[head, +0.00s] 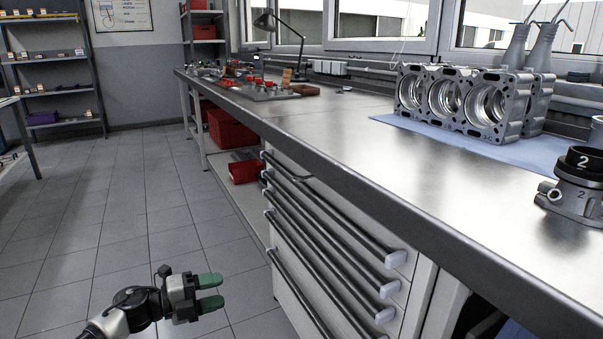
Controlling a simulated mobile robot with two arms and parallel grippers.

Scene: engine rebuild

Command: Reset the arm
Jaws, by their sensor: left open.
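My left gripper (211,292) shows at the bottom left in the head view, on my arm that comes in from the lower left. Its two green-tipped fingers point to the right and are apart, with nothing between them. It hangs over the tiled floor, left of the drawer cabinet (340,262) and lower than the bench top. My right gripper is not in the view.
A metal workbench (330,128) runs along the right. On it are an engine block (465,100) on a blue mat (400,122), a part marked 2 (575,190) and a lamp (290,35). Red bins (232,130) sit below. Floor on the left is clear.

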